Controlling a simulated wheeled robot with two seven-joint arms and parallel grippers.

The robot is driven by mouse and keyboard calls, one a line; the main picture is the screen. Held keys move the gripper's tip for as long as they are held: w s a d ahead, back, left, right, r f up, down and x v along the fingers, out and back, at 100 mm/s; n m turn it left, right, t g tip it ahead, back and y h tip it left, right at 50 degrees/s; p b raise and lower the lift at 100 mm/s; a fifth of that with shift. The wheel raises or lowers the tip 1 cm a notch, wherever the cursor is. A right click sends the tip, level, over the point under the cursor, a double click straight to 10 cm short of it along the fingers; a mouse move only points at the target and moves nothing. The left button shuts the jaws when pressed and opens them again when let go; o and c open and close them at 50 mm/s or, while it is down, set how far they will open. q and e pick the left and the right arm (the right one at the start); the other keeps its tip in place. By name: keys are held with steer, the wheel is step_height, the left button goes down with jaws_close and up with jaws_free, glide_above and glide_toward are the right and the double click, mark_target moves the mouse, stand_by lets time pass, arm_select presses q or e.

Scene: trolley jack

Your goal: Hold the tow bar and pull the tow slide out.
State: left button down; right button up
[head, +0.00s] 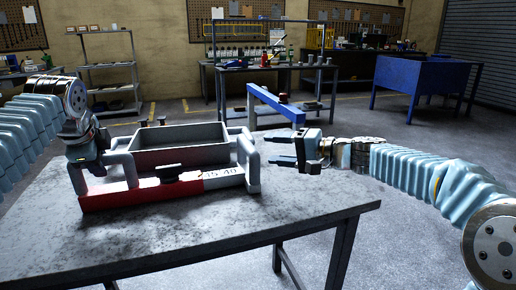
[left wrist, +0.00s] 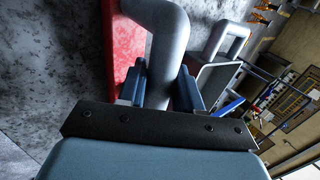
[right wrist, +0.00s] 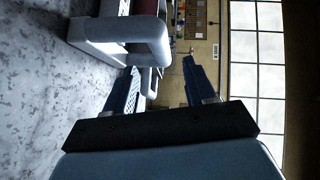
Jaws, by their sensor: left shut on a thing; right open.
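The tow bar's red body (head: 110,199) lies on the table, with a light grey slide section (head: 224,179) marked with numbers at its right end. A grey loop handle (head: 253,166) stands at that end and also shows in the right wrist view (right wrist: 158,38). My left gripper (head: 96,156) is shut on the grey bent handle (head: 129,170) at the red end; in the left wrist view this handle (left wrist: 166,52) passes between the fingers. A dark knob (head: 168,172) sits on the body. My right gripper (head: 279,151) is open and empty, just right of the loop handle, apart from it.
A grey open tray (head: 180,155) stands behind the red body on the table (head: 200,232). The table's front and right are clear. Behind are a blue beam on a stand (head: 275,103), a blue bin table (head: 425,80), workbenches and a shelf (head: 108,75).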

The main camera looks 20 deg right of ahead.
arm_select(q)
steer(key=shift+d, duration=0.15)
arm_select(e)
steer(key=v, duration=0.4)
steer(key=shift+s+d, duration=0.15)
steer(key=shift+s, duration=0.1)
arm_select(q)
steer(key=c, duration=0.7)
jaws_free()
